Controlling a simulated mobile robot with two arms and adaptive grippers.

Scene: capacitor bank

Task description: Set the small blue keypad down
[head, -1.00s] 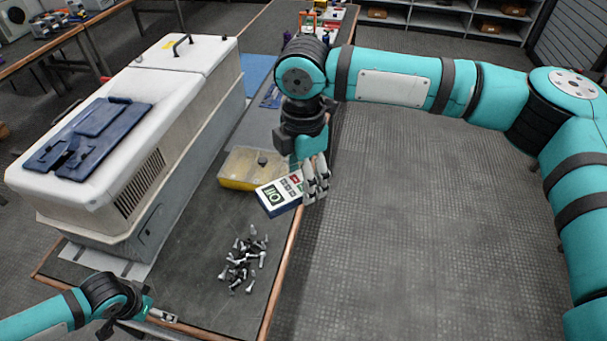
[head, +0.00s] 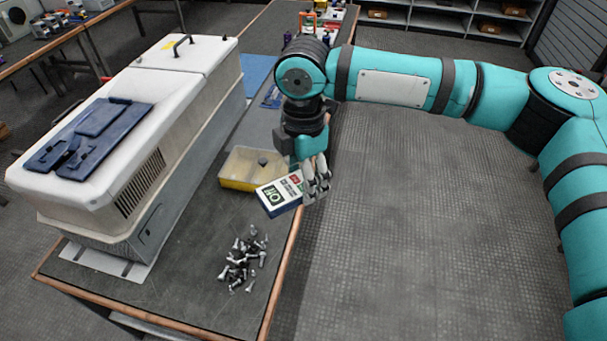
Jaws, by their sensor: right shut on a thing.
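The small blue keypad (head: 278,196) has a white face with a green display and small keys. My right gripper (head: 316,181) is shut on its right end, near the right edge of the workbench (head: 190,270). The keypad is tilted in the picture, its display end toward the lower left. I cannot tell whether its underside touches the bench top. The gripper fingers hide its right end. My left gripper is out of the frame.
A yellow tray (head: 237,181) stands just behind and left of the keypad. A pile of bolts (head: 241,262) lies in front of it. A large white cabinet (head: 135,150) with a blue panel (head: 95,135) fills the bench's left side. Bare bench lies left of the bolts.

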